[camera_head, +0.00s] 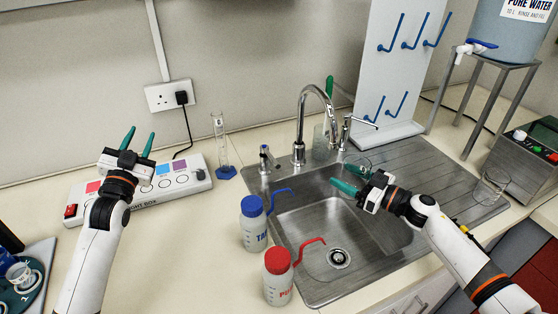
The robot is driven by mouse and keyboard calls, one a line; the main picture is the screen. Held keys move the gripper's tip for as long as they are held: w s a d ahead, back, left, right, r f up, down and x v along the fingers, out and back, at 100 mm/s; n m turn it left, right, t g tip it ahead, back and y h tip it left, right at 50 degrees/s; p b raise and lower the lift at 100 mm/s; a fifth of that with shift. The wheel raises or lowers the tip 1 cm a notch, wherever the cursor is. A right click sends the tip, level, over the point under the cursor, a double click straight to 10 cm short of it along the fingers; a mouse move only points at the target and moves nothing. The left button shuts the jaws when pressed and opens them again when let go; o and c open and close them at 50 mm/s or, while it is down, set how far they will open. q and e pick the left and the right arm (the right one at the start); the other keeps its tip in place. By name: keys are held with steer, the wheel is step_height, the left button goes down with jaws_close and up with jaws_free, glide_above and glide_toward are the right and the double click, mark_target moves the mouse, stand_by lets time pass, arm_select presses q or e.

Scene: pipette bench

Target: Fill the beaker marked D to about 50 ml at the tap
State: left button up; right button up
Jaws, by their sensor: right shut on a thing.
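My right gripper (352,180) is over the back of the sink basin (325,225), its green fingers pointing left. It is shut on a small clear glass vessel (358,166), apparently a beaker, just below and right of the tap's (301,125) curved spout. The vessel is partly hidden by the fingers. I cannot read a letter or see a water level on it. No water stream can be made out. My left gripper (138,142) is open and empty, its fingers pointing up above the light box at the left.
A clear glass beaker (491,188) stands on the drainboard at the right. Blue-capped (254,225) and red-capped (278,277) wash bottles stand at the sink's left edge. A measuring cylinder (220,143) stands behind. A pegboard (395,75) and a water tank (510,30) stand at the back right.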

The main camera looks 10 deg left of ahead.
arm_select(q)
steer(key=w+d+f+n+g+h, duration=0.2)
steer(key=w+d+f+n+h, duration=0.15)
steer(key=d+n, duration=0.25)
steer(key=n+g+h, duration=0.6)
steer(key=n+h, duration=0.2)
steer(key=n, duration=0.1)
glide_toward(270, 158)
steer(key=s+d, duration=0.1)
steer(key=d, duration=0.1)
steer(key=x, duration=1.1)
steer(key=shift+w+f, duration=0.2)
steer(key=shift+f, duration=0.05)
steer(key=shift+y, duration=0.25)
steer(key=shift+c, duration=0.3)
jaws_close()
